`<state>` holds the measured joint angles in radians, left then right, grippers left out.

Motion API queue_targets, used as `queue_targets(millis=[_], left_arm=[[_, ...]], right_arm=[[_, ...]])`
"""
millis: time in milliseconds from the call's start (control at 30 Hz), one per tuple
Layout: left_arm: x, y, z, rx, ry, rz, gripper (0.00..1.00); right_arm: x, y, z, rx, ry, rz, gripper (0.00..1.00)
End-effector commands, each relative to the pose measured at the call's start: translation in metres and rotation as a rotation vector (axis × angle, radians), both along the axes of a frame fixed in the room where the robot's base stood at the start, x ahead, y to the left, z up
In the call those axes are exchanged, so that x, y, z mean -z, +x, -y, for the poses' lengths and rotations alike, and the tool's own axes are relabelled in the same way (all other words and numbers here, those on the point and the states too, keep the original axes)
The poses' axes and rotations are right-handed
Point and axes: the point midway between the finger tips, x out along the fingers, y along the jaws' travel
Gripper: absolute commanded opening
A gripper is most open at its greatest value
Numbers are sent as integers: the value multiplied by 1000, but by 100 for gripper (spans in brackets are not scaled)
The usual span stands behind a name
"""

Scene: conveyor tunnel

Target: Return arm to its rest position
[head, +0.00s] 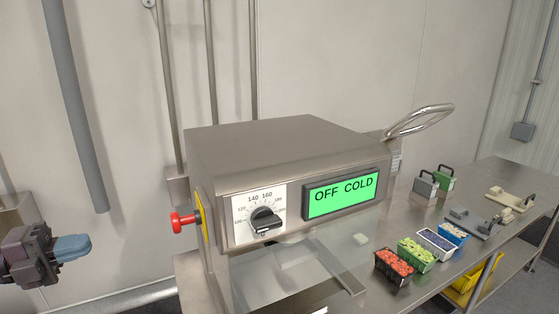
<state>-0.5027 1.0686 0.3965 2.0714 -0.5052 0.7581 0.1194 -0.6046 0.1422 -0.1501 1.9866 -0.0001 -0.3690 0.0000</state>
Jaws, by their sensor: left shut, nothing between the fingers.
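My left gripper (72,247) is at the far left of the head view, left of the machine. Its blue fingers are together and hold nothing, and they are clear of every surface. My right gripper is not in view. The steel tunnel machine (260,140) stands in the middle. Its green display (342,194) reads OFF COLD. Its black dial (265,222) sits on a white temperature scale. A red knob (183,219) with a yellow plate sticks out from the machine's left side, to the right of my left gripper and apart from it.
A steel table (490,190) extends right. It holds punnets of red (393,266), green (416,254), dark blue (434,241) and pale goods, plus two handled blocks, grey (425,187) and green (446,178). A yellow bin (462,296) is below.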

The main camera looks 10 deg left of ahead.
Motion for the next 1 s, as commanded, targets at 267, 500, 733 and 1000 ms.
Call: queue_targets(millis=[267,500,733,1000], left_arm=[[-5,23,-24,-202,-54,16,0],[56,35,-61,-557,-286,-115,0],[177,11,-63,-891,-568,-392,0],[302,-33,10,-1106,-843,-758,0]], right_arm=[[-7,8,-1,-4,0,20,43],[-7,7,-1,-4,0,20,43],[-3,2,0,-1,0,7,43],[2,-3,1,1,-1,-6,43]])
